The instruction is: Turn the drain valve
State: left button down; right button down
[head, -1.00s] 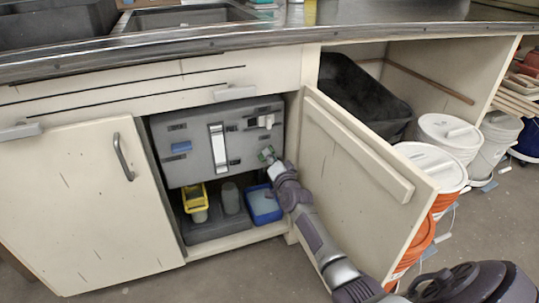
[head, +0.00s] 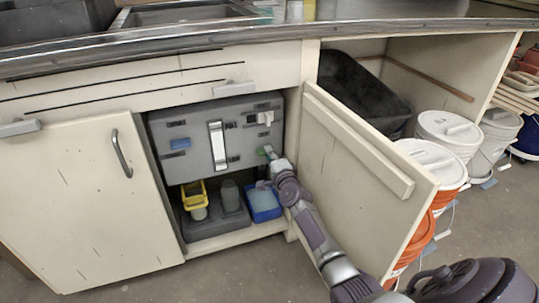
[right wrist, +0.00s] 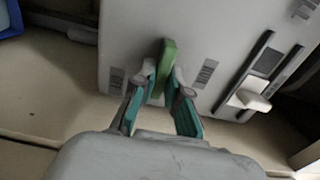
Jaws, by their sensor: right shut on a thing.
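A grey box panel (head: 190,137) stands inside the open under-sink cabinet. A green lever, which looks like the drain valve's handle, stands out from the panel's lower edge in the right wrist view (right wrist: 168,56). My right gripper (right wrist: 165,76) has its teal-backed fingers on both sides of this lever and is shut on it. In the head view my right gripper (head: 268,155) is at the panel's lower right, and the lever is mostly hidden there. My left gripper is not in view.
A white knob (head: 265,117) sits on the panel's upper right. Below are a yellow container (head: 194,188) and a blue tub (head: 263,204). The open cabinet door (head: 350,165) stands right of my arm. White-lidded buckets (head: 447,131) are further right.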

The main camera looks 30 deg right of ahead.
jog(key=shift+f, duration=0.1)
dwell(0.3)
jog(key=c, duration=1.2)
grip_release()
jog(key=v, duration=1.2)
